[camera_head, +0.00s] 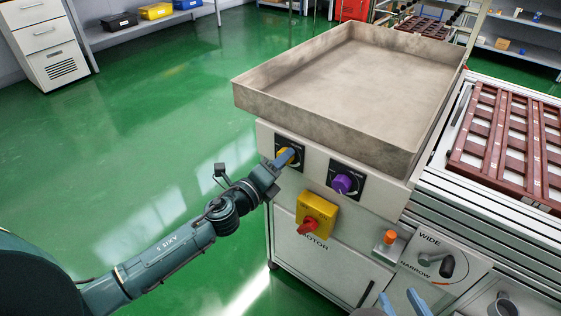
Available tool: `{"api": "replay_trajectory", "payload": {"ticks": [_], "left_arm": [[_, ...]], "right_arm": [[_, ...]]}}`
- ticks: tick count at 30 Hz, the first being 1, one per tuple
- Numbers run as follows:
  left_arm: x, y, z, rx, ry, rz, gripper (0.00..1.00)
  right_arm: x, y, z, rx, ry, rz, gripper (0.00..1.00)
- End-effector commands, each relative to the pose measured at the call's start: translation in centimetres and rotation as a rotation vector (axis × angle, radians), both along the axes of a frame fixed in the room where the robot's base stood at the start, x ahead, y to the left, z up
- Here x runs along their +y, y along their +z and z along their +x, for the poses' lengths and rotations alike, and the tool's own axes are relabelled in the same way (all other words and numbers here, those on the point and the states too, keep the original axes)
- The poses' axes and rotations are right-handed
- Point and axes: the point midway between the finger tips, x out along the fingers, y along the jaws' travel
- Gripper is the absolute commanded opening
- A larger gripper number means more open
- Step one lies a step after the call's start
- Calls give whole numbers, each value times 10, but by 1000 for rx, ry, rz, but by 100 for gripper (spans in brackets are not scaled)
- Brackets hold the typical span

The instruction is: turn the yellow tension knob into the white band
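The yellow tension knob (282,153) sits on a black dial plate on the front of the pale machine cabinet. My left gripper (285,158) is at this knob, with its blue fingertips over it, and covers much of it. Whether the fingers are closed on the knob is too small to tell. The white band cannot be made out clearly; the plate is partly hidden by the gripper. My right gripper (402,302) shows only its fingertips at the bottom edge, spread apart with nothing between them.
A purple knob (343,183) sits right of the yellow one. Below are a yellow switch box with a red handle (312,220), an orange button (390,237) and a WIDE/NARROW lever (436,262). A large metal tray (330,125) overhangs above. Green floor at left is clear.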

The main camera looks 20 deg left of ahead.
Motion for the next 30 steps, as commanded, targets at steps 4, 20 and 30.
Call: {"api": "replay_trajectory", "payload": {"ticks": [4,20,30], "left_arm": [[0,0,0,0,0,-1,51],[8,-2,-20,4,2,-1,57],[31,-3,-85,4,0,-3,57]], "right_arm": [[0,0,1,-3,3,-5,36],[0,1,1,-2,6,-6,36],[0,-6,0,1,8,-13,36]]}}
